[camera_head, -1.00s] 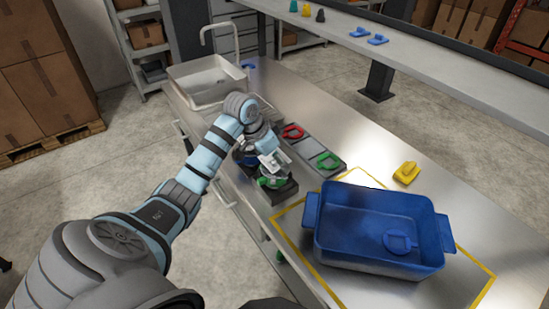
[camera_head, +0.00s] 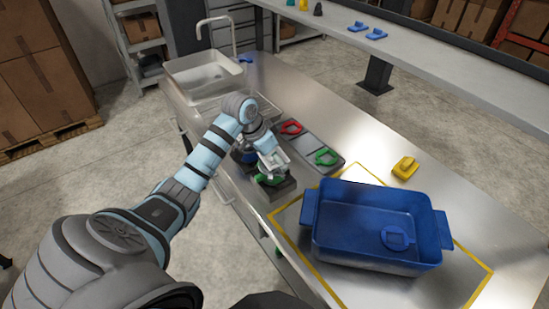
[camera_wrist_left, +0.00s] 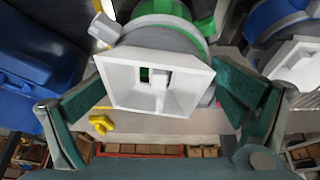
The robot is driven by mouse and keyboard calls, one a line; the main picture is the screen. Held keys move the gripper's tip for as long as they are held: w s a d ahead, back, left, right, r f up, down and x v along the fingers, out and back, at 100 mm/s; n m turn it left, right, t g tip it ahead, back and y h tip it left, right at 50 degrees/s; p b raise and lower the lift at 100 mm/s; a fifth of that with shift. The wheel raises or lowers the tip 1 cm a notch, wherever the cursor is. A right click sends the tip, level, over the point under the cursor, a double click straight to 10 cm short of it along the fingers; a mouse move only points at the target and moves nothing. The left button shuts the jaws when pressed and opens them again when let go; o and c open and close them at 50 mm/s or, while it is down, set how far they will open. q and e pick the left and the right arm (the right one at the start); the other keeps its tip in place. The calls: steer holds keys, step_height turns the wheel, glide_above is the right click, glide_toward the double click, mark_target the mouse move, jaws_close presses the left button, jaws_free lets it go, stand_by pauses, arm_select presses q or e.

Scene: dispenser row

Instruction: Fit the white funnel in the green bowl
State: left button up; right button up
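The white funnel (camera_wrist_left: 125,90) is a square, tapered hopper, seen from its open side in the left wrist view. My left gripper (camera_wrist_left: 160,82) has a finger against each side of the funnel, with no clear gap. In the head view, my left gripper (camera_head: 273,160) is right above the green bowl (camera_head: 268,181), which stands on a dark base. The green bowl (camera_wrist_left: 203,14) shows behind the funnel, with a grey rim; green shows through the funnel's hole. I cannot tell whether the funnel touches the bowl. My right gripper is not in view.
A second white funnel (camera_wrist_left: 298,62) stands by a blue bowl (camera_wrist_left: 270,18), close beside. A large blue bin (camera_head: 375,225) stands on the right. Red (camera_head: 291,127) and green (camera_head: 327,157) pieces lie on a grey tray behind; a yellow piece (camera_head: 405,167) lies on the open counter.

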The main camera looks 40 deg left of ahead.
arm_select(q)
steer(key=shift+s+r, duration=0.1)
steer(key=shift+r+p, duration=0.4)
steer(key=shift+p, duration=0.1)
steer(key=shift+s+a+r+p, duration=0.1)
steer(key=shift+s+r+p, duration=0.1)
steer(key=shift+r+p, duration=0.5)
steer(key=shift+s+a+r+p, duration=0.1)
steer(key=shift+s+r+p, duration=0.2)
steer(key=shift+r+p, duration=0.25)
steer(key=shift+o, duration=0.6)
steer(key=shift+o, duration=0.7)
